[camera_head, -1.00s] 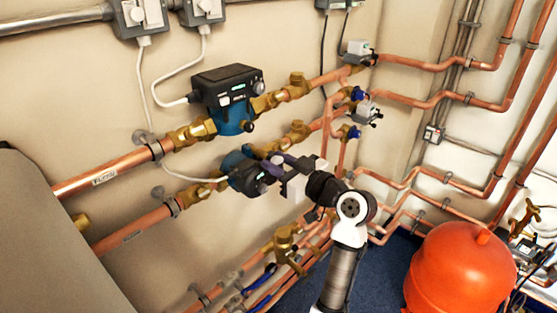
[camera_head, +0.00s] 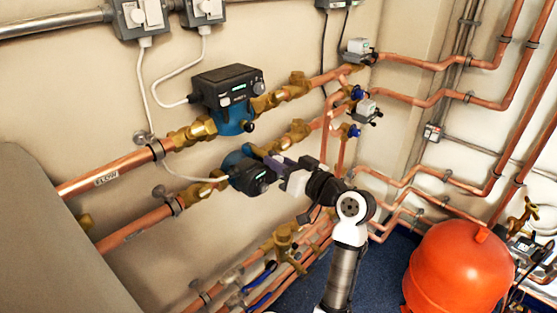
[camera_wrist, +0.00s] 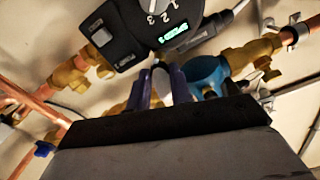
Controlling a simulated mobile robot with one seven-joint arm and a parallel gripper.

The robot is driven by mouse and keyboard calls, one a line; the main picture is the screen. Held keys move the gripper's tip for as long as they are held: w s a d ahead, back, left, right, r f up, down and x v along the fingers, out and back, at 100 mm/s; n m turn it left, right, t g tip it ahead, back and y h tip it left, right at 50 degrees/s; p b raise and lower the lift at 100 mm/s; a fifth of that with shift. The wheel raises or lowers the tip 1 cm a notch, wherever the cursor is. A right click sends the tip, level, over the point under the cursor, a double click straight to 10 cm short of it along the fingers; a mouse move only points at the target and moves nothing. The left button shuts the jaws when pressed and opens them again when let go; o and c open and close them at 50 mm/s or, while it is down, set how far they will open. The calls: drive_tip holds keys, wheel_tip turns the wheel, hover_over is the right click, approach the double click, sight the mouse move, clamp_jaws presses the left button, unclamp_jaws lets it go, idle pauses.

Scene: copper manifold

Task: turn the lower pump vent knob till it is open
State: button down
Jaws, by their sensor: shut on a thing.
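The lower pump (camera_head: 243,170) has a blue body and a black control head, set in the lower copper pipe below a similar pump. My gripper (camera_head: 272,164) reaches it from the right, with its dark purple fingers at the pump's right side. In the wrist view the black control head (camera_wrist: 130,32) shows a green-lit display, and the blue body (camera_wrist: 207,74) is behind the fingers. My gripper (camera_wrist: 161,80) is shut on the vent knob there. The knob is mostly hidden by the fingers, so its turned position cannot be read.
The upper pump (camera_head: 228,98) is close above my gripper. Brass valves (camera_head: 298,131) and copper pipes run along the wall to the right. Lower pipes with a brass valve (camera_head: 285,238) pass below. A red vessel (camera_head: 458,275) stands on the floor at right.

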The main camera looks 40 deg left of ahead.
idle(0.3)
drive_tip(key=c, duration=1.5)
unclamp_jaws()
drive_tip(key=shift+d, duration=0.1)
drive_tip(key=d+b, duration=0.1)
drive_tip(key=d, duration=0.3)
drive_tip(key=d+b, duration=0.1)
drive_tip(key=d, duration=0.4)
drive_tip(key=s+d+b, duration=0.1)
drive_tip(key=d+b, duration=0.1)
drive_tip(key=d, duration=0.2)
drive_tip(key=shift+d, duration=0.35)
drive_tip(key=shift+o, duration=0.2)
